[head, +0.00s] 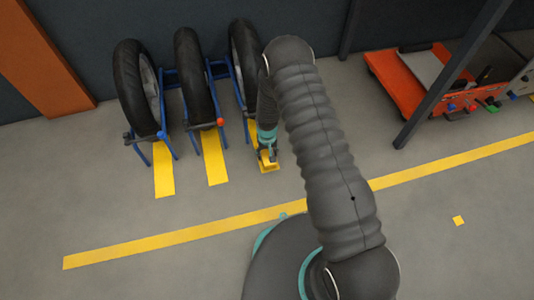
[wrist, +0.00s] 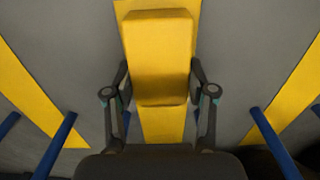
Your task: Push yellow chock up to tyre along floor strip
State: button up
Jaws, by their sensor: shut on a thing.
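The yellow chock (wrist: 158,55) sits between the two fingers of my gripper (wrist: 158,82) in the wrist view. The fingers are shut on its sides. Below it runs a yellow floor strip (wrist: 163,125), roughly in line with the chock. In the head view my gripper (head: 268,150) is low at the floor on the rightmost short strip, with the chock (head: 266,158) partly hidden by it. The rightmost tyre (head: 243,55) stands behind my gripper in a blue rack, partly covered by my arm. The gap between chock and tyre is hidden.
Blue rack bars (wrist: 57,143) stand on both sides of my gripper. Two more tyres (head: 138,85) stand to the left, each with its own strip (head: 164,180). An orange cart (head: 395,85) stands at right. A small yellow square (head: 458,220) lies on open floor.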

aim_at(267, 153)
jog(key=shift+f, duration=0.25)
jog(key=o, duration=1.3)
jog(key=shift+r, duration=0.1)
jog(key=shift+o, duration=0.2)
notch_tip(267, 153, up, 12)
jog(key=p, duration=0.1)
jog(key=shift+r+p, duration=0.25)
jog(key=shift+p, duration=0.1)
